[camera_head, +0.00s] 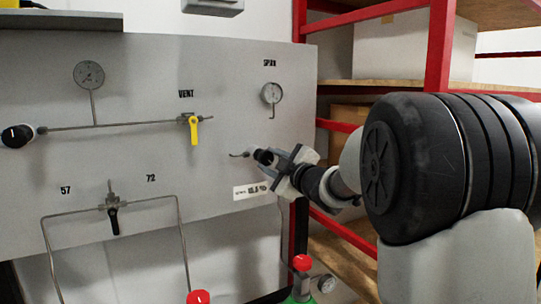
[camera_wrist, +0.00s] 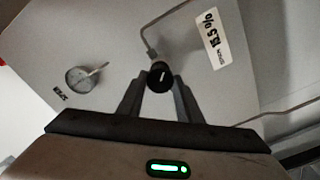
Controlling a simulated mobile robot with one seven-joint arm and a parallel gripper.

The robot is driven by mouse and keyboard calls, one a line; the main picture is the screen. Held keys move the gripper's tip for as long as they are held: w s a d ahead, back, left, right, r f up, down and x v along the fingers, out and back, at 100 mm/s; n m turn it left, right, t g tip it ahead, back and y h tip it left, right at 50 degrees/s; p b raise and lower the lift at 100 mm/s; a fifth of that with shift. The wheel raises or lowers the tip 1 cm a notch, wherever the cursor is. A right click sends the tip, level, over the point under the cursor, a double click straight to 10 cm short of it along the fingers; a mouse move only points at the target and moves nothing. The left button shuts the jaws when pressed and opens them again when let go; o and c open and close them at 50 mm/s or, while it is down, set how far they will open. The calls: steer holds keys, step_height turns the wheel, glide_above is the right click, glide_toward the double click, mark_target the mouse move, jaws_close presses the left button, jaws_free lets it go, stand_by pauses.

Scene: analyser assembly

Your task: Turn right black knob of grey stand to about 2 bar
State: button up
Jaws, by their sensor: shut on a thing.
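The right black knob (camera_head: 263,156) sits on the right part of the grey stand (camera_head: 150,75), below the gauge marked SPAN (camera_head: 271,93). My gripper (camera_head: 278,162) reaches it from the right and is shut on it. In the wrist view the knob (camera_wrist: 160,77) shows end-on between the two fingers of my gripper (camera_wrist: 159,90), with a white line on its face. The gauge (camera_wrist: 86,79) also shows in the wrist view, tilted, at the left; its reading is too small to tell.
Another black knob (camera_head: 17,136) is at the stand's far left. A yellow VENT valve (camera_head: 194,128) and a black-handled valve (camera_head: 113,218) are on the panel. Red-framed shelves (camera_head: 440,60) stand at the right. Bottles with red tops (camera_head: 302,263) stand below.

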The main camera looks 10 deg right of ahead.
steer(key=shift+m+p, duration=0.6)
steer(key=shift+m, duration=0.6)
steer(key=o, duration=1)
steer(key=shift+o, duration=0.2)
steer(key=v, duration=1.7)
steer(key=shift+s, duration=0.2)
